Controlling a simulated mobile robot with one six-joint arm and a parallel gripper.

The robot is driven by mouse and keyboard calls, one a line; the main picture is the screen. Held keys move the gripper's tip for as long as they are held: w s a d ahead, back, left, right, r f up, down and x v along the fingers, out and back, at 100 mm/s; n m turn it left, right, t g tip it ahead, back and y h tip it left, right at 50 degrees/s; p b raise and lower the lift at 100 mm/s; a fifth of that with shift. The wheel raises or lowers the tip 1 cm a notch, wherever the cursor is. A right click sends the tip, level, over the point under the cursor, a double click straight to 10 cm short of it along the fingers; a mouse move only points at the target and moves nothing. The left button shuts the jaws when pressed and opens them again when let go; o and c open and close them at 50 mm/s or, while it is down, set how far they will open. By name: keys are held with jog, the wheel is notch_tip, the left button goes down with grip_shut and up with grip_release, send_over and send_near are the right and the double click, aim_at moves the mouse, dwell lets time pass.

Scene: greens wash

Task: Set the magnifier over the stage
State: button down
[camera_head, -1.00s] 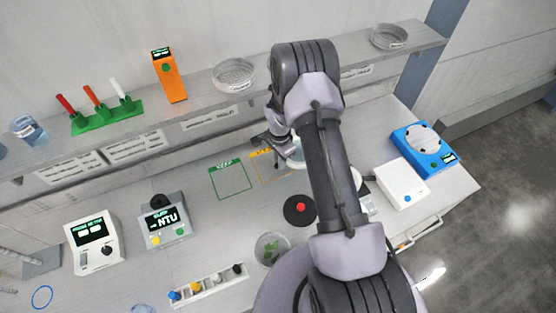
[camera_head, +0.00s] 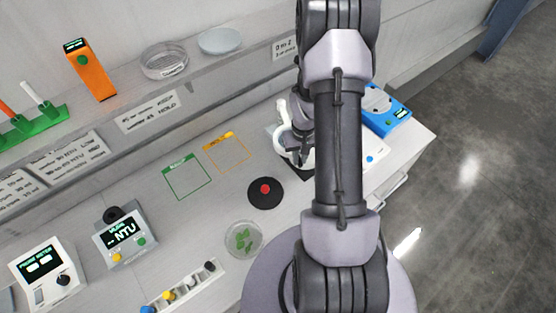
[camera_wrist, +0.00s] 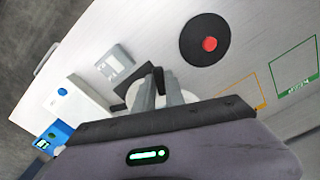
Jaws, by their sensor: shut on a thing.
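The magnifier (camera_head: 279,142) shows in the head view as a white ring at my gripper, partly hidden by the arm. In the wrist view a pale round part (camera_wrist: 187,96) shows behind my fingers. My gripper (camera_head: 299,160) is shut on the magnifier; its fingers (camera_wrist: 159,88) point down over the bench. A dark square plate (camera_head: 304,173), seemingly the stage, lies just below the gripper and is partly covered. In the wrist view the dark plate (camera_wrist: 134,78) shows left of the fingers. I cannot tell whether the magnifier touches it.
A black disc with a red button (camera_head: 265,192) lies left of the gripper, near a dish of leaves (camera_head: 243,239). Green (camera_head: 187,176) and orange (camera_head: 227,152) outlined squares are empty. A white device (camera_wrist: 75,98) and a blue scale (camera_head: 386,111) stand right. A shelf runs behind.

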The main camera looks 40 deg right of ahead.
jog(key=s+d+n+b, duration=0.1)
jog(key=d+n, duration=0.4)
jog(key=d, duration=0.6)
jog(key=shift+s+d, duration=0.15)
jog(key=shift+s, duration=0.5)
jog(key=shift+r, duration=0.1)
jog(key=c, duration=1.4)
grip_release()
jog(key=shift+d, duration=0.2)
jog(key=shift+a, duration=0.1)
notch_tip(320, 180, up, 17)
jog(key=shift+r, duration=0.15)
